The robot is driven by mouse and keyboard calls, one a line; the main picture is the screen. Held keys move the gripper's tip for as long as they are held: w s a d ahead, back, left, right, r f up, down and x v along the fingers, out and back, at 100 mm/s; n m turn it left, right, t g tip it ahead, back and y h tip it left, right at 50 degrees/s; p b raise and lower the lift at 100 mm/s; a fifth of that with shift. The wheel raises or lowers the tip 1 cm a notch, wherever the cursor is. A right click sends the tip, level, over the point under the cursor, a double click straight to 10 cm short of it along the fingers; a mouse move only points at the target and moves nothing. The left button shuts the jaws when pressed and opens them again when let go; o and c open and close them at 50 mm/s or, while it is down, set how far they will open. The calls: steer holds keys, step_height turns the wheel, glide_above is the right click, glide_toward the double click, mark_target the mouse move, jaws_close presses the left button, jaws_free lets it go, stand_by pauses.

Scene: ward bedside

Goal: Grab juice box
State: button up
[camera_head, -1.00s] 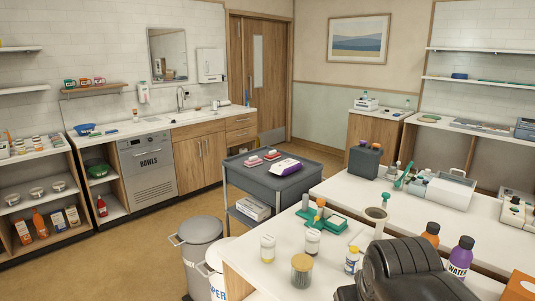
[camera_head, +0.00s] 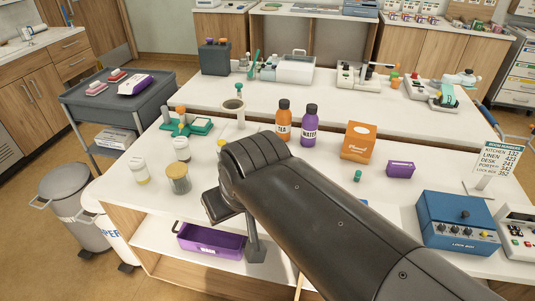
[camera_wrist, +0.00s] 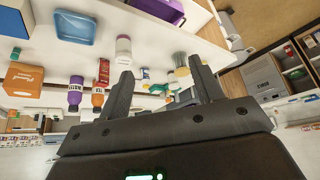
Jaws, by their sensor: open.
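A small red carton (camera_wrist: 104,72), which may be the juice box, stands on the white counter in the wrist view, left of my gripper (camera_wrist: 160,68). Its label is too small to read. I cannot make it out in the head view, where my dark arm covers part of the counter. My gripper is open, with its two dark fingers wide apart and nothing held between them. The red carton is beyond and outside the left finger, apart from it.
An orange bottle (camera_head: 283,119), a purple water bottle (camera_head: 309,124), an orange box (camera_head: 359,141) and a small purple box (camera_head: 400,169) stand on the counter (camera_head: 330,185). A blue device (camera_head: 457,222) is at right. A purple bin (camera_head: 212,241) sits on the shelf below.

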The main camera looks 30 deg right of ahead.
step_height(320, 180, up, 4)
steer(key=r, duration=0.1)
steer(key=w+d+m+y, duration=0.3)
steer(key=w+m+y, duration=0.1)
steer(key=w+m, duration=0.4)
steer(key=w+d+m+y, duration=0.4)
steer(key=w+m, duration=0.4)
steer(key=w+d+m+t+y, duration=0.1)
steer(key=w+d+m+t, duration=0.2)
steer(key=d, duration=0.6)
steer(key=w+d+m+t, duration=0.1)
steer(key=d+m+t, duration=0.2)
steer(key=d+m, duration=0.4)
steer(key=w+d+m+t+y, duration=0.1)
steer(key=w+d+m+t, duration=0.15)
steer(key=d, duration=0.75)
steer(key=shift+m+t, duration=0.55)
steer(key=f, duration=2.8)
steer(key=shift+s+d+f, duration=0.1)
steer(key=shift+d+f, duration=0.25)
steer(key=shift+d, duration=0.05)
steer(key=x, duration=0.8)
steer(key=r+x, duration=0.1)
steer(key=x, duration=0.1)
steer(key=shift+w+a, duration=0.15)
steer(key=shift+w, duration=0.15)
steer(key=shift+c, duration=0.3)
